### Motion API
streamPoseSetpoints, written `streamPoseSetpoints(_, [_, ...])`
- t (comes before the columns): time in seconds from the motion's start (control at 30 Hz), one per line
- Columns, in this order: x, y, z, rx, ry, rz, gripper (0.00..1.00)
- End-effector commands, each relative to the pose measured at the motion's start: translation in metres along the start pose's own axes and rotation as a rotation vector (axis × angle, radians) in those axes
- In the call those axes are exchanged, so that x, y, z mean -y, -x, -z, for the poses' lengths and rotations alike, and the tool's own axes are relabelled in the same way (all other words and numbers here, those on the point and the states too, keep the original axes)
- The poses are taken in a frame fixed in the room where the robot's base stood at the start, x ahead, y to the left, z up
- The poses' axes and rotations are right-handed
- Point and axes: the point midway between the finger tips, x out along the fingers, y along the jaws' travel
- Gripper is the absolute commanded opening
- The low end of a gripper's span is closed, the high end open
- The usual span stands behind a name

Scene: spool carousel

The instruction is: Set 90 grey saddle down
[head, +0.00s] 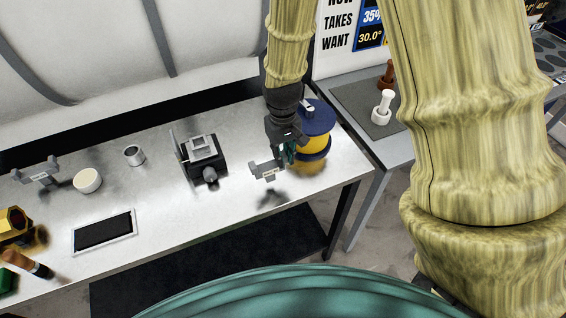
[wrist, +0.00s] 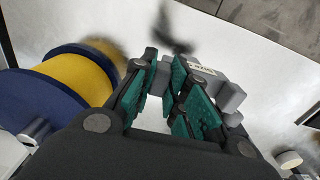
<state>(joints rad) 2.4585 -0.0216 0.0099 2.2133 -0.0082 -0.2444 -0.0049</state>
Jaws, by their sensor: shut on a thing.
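The grey saddle (head: 266,171) is in my gripper (head: 287,153), a small grey block with upright prongs and a pale label. The label is too small to read surely. In the wrist view the saddle (wrist: 215,84) sits at the green-padded fingertips (wrist: 170,80), which are shut on it. Its shadow falls on the bench apart from it, so it hangs a little above the bench (head: 240,215). Part of the saddle is hidden behind the fingers.
A blue-and-yellow spool (head: 317,120) stands close to the right of my gripper. A black device (head: 202,157) stands to the left. Another grey two-pronged piece (head: 38,173), a cream disc (head: 88,180) and a framed black panel (head: 104,231) are further left. Bench between device and saddle is clear.

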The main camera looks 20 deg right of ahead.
Motion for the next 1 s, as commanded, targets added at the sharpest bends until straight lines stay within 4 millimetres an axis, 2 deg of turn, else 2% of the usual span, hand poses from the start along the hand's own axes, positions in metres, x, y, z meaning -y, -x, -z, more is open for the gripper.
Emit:
streamPoseSetpoints(0.33, [0.001, -0.033, -0.001, 0.000, 0.000, 0.000, 0.00])
streamPoseSetpoints(0.8, [0.001, -0.036, -0.001, 0.001, 0.000, 0.000, 0.00])
streamPoseSetpoints(0.83, [0.001, -0.036, -0.001, 0.001, 0.000, 0.000, 0.21])
streamPoseSetpoints(0.9, [0.001, -0.036, -0.001, 0.001, 0.000, 0.000, 0.34])
streamPoseSetpoints(0.93, [0.001, -0.036, -0.001, 0.001, 0.000, 0.000, 0.37])
streamPoseSetpoints(1.0, [0.001, -0.036, -0.001, 0.000, 0.000, 0.000, 0.37])
